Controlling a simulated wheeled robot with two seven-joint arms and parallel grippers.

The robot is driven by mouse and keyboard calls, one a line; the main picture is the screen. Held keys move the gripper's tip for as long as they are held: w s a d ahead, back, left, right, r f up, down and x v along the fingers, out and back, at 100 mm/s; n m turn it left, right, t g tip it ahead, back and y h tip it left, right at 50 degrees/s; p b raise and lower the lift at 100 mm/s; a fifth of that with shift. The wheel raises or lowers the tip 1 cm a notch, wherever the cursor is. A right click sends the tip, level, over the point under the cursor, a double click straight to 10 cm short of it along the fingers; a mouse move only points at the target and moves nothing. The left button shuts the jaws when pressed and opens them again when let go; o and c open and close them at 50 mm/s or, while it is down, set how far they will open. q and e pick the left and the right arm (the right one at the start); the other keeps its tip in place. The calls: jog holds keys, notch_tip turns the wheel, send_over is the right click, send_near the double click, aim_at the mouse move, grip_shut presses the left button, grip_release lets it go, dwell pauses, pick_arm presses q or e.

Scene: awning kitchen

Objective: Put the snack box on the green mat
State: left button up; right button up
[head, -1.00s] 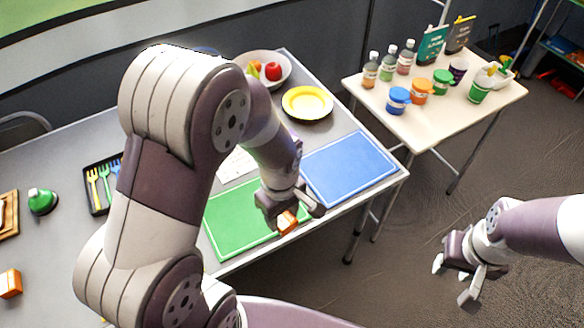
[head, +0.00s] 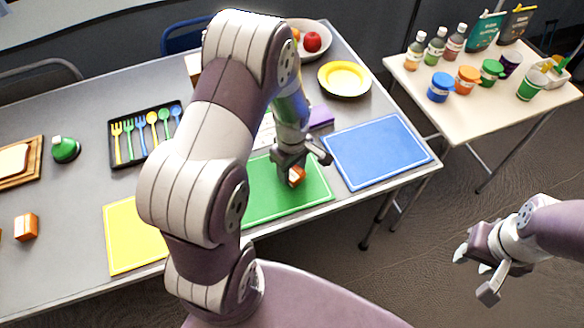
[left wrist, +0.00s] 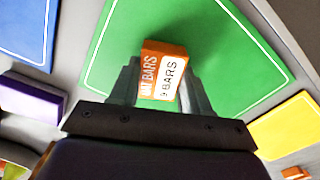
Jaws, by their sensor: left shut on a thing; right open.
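The snack box (left wrist: 163,72) is small and orange with a white label reading "BARS". It also shows in the head view (head: 297,176). My left gripper (head: 293,170) is shut on it and holds it over the green mat (head: 290,200). In the left wrist view the box sits between the fingers, with the green mat (left wrist: 220,45) behind it. I cannot tell whether the box touches the mat. My right gripper (head: 482,272) is open and empty, out over the floor to the right of the table.
A blue mat (head: 377,150) lies to the right of the green one, and a yellow mat (head: 130,235) to its left. A purple box (head: 320,117) lies behind. Another orange box (head: 26,227) stands at the left. A cutlery tray (head: 125,160) and yellow plate (head: 344,80) are farther back.

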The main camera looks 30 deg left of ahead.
aim_at(292, 171)
pick_arm(q)
jog(key=shift+w, duration=0.1)
jog(key=shift+f, duration=0.2)
jog(key=o, duration=1)
jog(key=shift+o, duration=0.2)
notch_tip(292, 171, up, 12)
jog(key=p, duration=0.2)
jog(key=s+d+r+m+t, duration=0.1)
jog(key=s+d+r+m, duration=0.1)
jog(key=s+d+m, duration=0.3)
jog(key=s+m, duration=0.4)
jog(key=m, duration=0.5)
jog(key=shift+d+r+m, duration=0.15)
jog(key=shift+r+m, duration=0.05)
jog(key=shift+m, duration=0.1)
